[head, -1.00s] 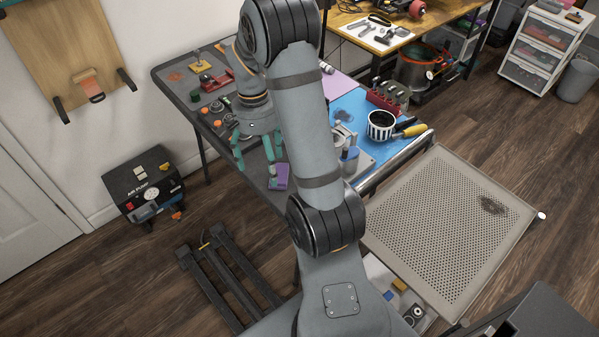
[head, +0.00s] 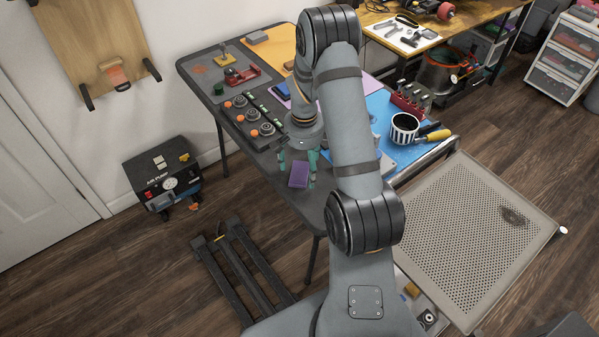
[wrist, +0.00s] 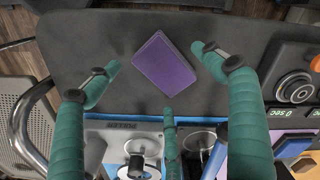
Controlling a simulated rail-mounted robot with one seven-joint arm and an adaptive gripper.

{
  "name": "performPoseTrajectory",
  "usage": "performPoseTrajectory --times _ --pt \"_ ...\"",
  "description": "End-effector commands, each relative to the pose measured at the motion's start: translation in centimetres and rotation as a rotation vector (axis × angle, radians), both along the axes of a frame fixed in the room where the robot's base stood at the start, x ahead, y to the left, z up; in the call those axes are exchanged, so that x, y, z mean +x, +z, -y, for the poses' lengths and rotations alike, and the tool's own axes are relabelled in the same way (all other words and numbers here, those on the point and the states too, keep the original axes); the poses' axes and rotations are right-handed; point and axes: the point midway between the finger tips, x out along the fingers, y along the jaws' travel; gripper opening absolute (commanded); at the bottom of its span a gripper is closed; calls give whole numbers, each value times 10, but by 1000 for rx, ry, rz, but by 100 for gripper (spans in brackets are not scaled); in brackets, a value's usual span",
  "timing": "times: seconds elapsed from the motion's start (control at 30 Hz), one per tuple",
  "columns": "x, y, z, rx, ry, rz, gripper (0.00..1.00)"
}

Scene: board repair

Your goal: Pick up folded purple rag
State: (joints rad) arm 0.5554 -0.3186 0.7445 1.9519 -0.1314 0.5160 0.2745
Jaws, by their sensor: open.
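The folded purple rag (head: 299,174) lies on the dark grey table near its front edge. In the wrist view the rag (wrist: 164,63) is a plain purple rectangle, turned at an angle, with nothing on top of it. My gripper (head: 297,157) is above the table at the rag, its green fingers pointing down. In the wrist view my gripper (wrist: 157,68) is open, with green fingers spread on both sides of the rag and one below it in the picture. No finger visibly holds the rag.
A panel with orange knobs (head: 252,114) is on the table left of my gripper. A blue mat (head: 377,112) with a striped cup (head: 404,128) and a red rack (head: 411,98) lies to the right. The table around the rag is mostly bare.

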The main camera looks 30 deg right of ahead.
Motion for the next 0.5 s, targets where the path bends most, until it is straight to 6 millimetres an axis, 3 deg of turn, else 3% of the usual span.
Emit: performPoseTrajectory --times 0.33,0.5 --pt "0 -10 0 0 -1 0 82" --pt "0 -10 0 0 -1 0 72"
